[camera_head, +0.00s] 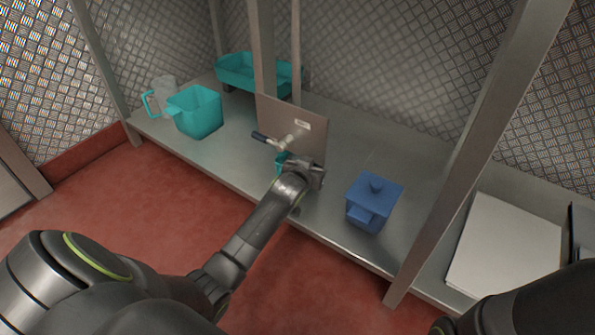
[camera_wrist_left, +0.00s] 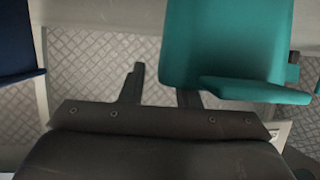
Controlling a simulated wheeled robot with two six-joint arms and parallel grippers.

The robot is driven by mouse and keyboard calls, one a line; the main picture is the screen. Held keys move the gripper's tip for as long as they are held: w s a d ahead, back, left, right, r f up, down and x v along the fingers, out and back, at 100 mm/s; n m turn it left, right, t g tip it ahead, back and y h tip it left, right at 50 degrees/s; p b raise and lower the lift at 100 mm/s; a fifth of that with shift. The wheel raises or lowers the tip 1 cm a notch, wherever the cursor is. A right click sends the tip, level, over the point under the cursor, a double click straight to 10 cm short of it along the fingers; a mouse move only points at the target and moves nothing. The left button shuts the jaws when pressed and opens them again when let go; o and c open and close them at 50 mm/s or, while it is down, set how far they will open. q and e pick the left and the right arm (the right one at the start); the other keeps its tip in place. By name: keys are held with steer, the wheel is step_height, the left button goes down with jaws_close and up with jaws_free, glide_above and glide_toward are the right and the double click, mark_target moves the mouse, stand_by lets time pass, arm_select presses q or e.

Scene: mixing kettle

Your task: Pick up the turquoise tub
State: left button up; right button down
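The turquoise tub (camera_head: 282,161) shows only as a small patch on the metal shelf in the head view, mostly hidden by my left gripper (camera_head: 302,170) and a metal plate. In the left wrist view the turquoise tub (camera_wrist_left: 225,45) is large, at upper right, with a protruding lip at its lower edge. My left gripper (camera_wrist_left: 161,84) is open there, with a gap between its fingers. The right-hand finger overlaps the tub and its tip is hidden by it; I cannot tell whether it touches. My right gripper is out of view.
A blue lidded tub (camera_head: 370,205) stands right of my left gripper. A valve with a dark handle (camera_head: 270,140) and an upright metal plate (camera_head: 312,143) are close behind. A turquoise jug (camera_head: 196,112) and turquoise basin (camera_head: 255,75) stand farther left. Shelf posts (camera_head: 480,150) rise nearby.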

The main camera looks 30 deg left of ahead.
arm_select(q)
jaws_close()
stand_by(1.2)
